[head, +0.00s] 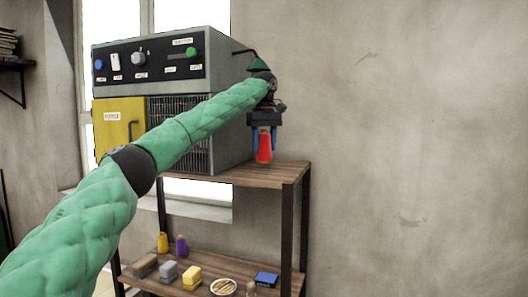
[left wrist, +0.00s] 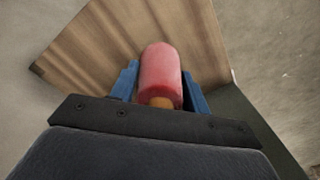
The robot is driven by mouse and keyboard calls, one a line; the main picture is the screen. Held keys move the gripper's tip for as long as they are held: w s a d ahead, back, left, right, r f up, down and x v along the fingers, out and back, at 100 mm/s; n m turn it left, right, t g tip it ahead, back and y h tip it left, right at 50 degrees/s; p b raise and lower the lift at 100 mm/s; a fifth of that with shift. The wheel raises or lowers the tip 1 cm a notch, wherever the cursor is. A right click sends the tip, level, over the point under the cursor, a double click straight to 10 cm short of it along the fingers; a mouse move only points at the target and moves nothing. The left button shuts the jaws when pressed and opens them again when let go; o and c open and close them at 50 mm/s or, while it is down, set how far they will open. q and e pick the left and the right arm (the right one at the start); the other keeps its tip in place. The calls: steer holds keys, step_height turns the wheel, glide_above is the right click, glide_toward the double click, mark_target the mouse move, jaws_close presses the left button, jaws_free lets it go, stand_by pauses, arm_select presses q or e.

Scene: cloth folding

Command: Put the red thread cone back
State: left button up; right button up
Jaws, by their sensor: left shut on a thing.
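The red thread cone (head: 264,148) is held between the blue fingers of my left gripper (head: 263,143). In the left wrist view the red cone (left wrist: 161,76) sits between the two blue fingers (left wrist: 159,88), with a yellowish end facing the camera. The wooden board shows beyond it. I cannot tell whether the cone touches the board. My right gripper is not in view.
A grey machine (head: 228,130) with a yellow door (head: 119,122) stands on the shelf top (head: 268,173). The lower shelf holds a yellow cone (head: 163,243), a purple cone (head: 181,246), several blocks, a round bowl (head: 223,287) and a blue box (head: 266,279). The right wall is bare.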

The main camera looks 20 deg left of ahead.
mark_target(264, 152)
arm_select(q)
step_height(264, 152, down, 2)
steer(key=shift+w+p, duration=0.15)
steer(key=shift+p, duration=0.25)
steer(key=shift+f, duration=0.7)
steer(key=shift+f, duration=0.15)
steer(key=o, duration=1.1)
steer(key=shift+r, duration=0.2)
